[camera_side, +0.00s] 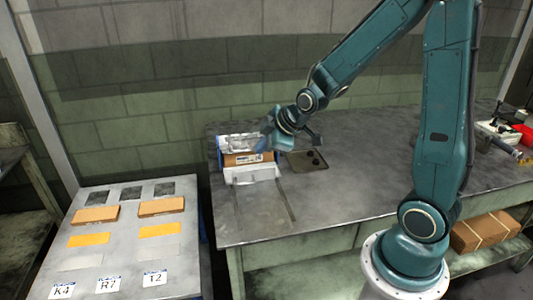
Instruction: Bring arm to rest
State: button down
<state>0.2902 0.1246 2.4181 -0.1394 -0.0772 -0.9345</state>
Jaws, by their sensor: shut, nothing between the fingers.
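My gripper (264,146) is at the end of my teal arm, above the left part of the grey workbench (350,208). It is shut and empty. In the picture it overlaps the upper edge of a white open-topped box or fixture (250,176) with a brown labelled piece (237,160) in it. I cannot tell whether the gripper touches it. The fingertips are small and partly hidden.
A dark flat plate (308,160) lies right of the fixture. A lower table (134,235) at left holds brown boxes (162,206), orange pads (88,240) and labelled cards (154,277). Tools and a red item (525,134) stand at far right. A carton (485,231) sits below the bench.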

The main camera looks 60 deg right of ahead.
jog(key=shift+v, duration=0.9)
jog(key=shift+a, duration=0.1)
jog(key=s+a+r+m, duration=0.2)
jog(key=s+r, duration=0.1)
jog(key=s, duration=0.3)
jog(key=s+a+r+m+g, duration=0.1)
jog(key=s+a+r+m, duration=0.2)
jog(key=s, duration=0.4)
jog(key=s+a+r+m+g, duration=0.1)
jog(key=s+a+r+m, duration=0.1)
jog(key=s+r, duration=0.2)
jog(key=shift+s+a+r+m+y, duration=0.3)
jog(key=shift+s+a+m, duration=0.1)
jog(key=shift+s, duration=1.25)
